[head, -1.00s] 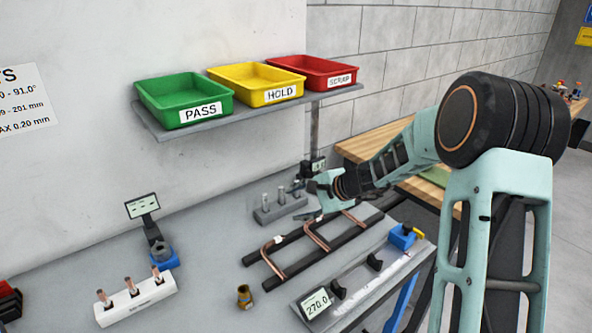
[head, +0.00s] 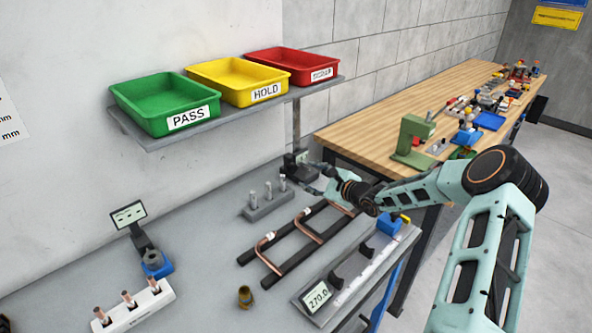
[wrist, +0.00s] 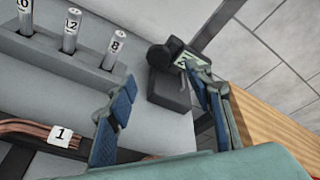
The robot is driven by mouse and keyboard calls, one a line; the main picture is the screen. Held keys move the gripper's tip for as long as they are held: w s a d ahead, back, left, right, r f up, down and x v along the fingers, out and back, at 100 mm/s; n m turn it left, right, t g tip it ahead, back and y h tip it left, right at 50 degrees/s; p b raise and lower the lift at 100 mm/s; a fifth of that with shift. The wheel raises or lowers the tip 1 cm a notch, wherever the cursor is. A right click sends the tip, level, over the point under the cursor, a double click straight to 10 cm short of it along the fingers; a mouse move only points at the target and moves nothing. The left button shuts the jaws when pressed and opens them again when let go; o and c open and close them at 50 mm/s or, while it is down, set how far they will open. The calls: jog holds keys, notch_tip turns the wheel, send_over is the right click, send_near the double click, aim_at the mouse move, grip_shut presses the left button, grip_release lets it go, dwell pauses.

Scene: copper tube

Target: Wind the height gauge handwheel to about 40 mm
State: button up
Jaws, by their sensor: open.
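The height gauge (head: 299,167) is a small dark device with a screen at the back right of the grey bench. In the wrist view it shows as a dark block (wrist: 168,92) with a tilted pale green screen (wrist: 188,62). A dark rounded part on its upper left may be the handwheel; I cannot tell, and the reading is not legible. My gripper (head: 322,180) is open and empty, just in front of the gauge. In the wrist view my gripper's blue-padded fingers (wrist: 160,77) point toward the gauge, and the right finger overlaps its screen edge.
A grey block with several numbered pins (wrist: 75,55) stands left of the gauge. A dark rack with copper tubes (head: 290,245) lies in front. A shelf post (head: 296,125) rises behind the gauge. A wooden bench (head: 345,135) adjoins on the right.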

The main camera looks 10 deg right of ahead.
aim_at(294, 170)
jog(key=p+x, duration=0.1)
jog(key=x, duration=0.7)
jog(key=shift+w+a, duration=0.1)
jog(key=shift+a, duration=0.05)
jog(key=c, duration=1.2)
jog(key=shift+o, duration=0.2)
jog(key=shift+m, duration=0.3)
jog(key=m+g+y, duration=0.1)
jog(key=m, duration=0.1)
jog(key=shift+m+b, duration=0.3)
jog(key=shift+b, duration=0.05)
jog(key=m, duration=0.1)
jog(key=m+g+y+b, duration=0.1)
jog(key=shift+w+d+f+m+y+b, duration=0.1)
jog(key=shift+d+f+m+y+b, duration=0.1)
jog(key=shift+f+m+y+b, duration=0.15)
jog(key=m+y+b, duration=0.1)
jog(key=m+b, duration=0.2)
jog(key=m, duration=0.1)
jog(key=shift+g+y+b, duration=0.3)
jog(key=shift+y+b, duration=0.05)
jog(key=shift+b, duration=0.05)
jog(key=shift+d+r+m+y+b, duration=0.1)
jog(key=shift+m+y+b, duration=0.4)
jog(key=shift+m+b, duration=0.5)
